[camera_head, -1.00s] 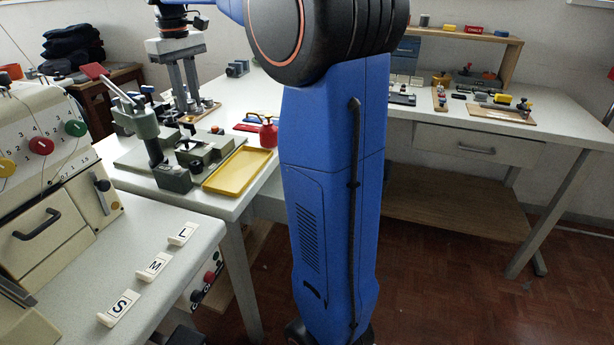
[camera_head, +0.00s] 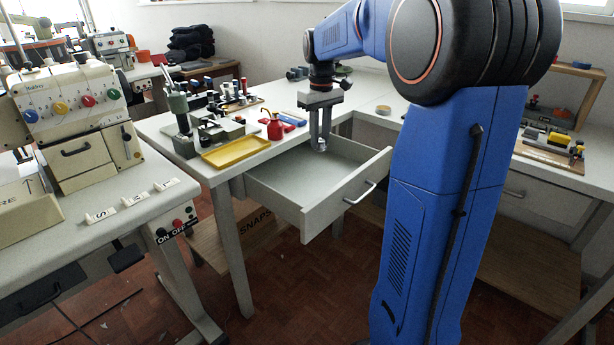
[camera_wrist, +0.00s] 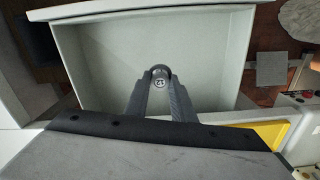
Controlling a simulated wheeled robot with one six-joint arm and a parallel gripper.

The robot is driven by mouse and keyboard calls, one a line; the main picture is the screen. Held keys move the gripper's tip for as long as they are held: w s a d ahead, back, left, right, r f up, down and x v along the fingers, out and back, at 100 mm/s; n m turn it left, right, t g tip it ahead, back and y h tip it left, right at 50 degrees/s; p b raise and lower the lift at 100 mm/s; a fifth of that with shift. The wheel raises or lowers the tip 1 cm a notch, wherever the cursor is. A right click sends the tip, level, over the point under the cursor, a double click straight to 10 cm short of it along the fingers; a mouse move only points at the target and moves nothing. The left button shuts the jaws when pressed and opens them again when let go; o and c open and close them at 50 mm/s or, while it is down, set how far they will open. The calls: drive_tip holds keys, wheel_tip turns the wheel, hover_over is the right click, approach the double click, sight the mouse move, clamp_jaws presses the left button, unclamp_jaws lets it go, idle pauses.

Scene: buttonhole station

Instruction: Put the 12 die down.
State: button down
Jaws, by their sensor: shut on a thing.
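My gripper (camera_head: 320,147) points down over the open drawer (camera_head: 345,198) of the bench. In the wrist view, the two fingers (camera_wrist: 160,73) are shut on the 12 die (camera_wrist: 160,83), a small round grey piece with "12" on its face. The die sits between the fingertips, above the drawer's pale floor (camera_wrist: 105,55). The drawer looks empty in both views. How far the die is above the drawer floor is hard to tell.
A yellow tray (camera_head: 237,152) and a red oil can (camera_head: 275,128) stand on the bench left of the drawer. A tape roll (camera_head: 383,110) lies behind it. The machine table (camera_head: 110,222) with the S, M and L blocks is at left.

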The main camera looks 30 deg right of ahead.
hover_over(325, 185)
wheel_tip(325, 185, down, 8)
drive_tip(key=shift+f, duration=2.55)
drive_tip(key=shift+f, duration=0.1)
drive_tip(key=c, duration=1.5)
unclamp_jaws()
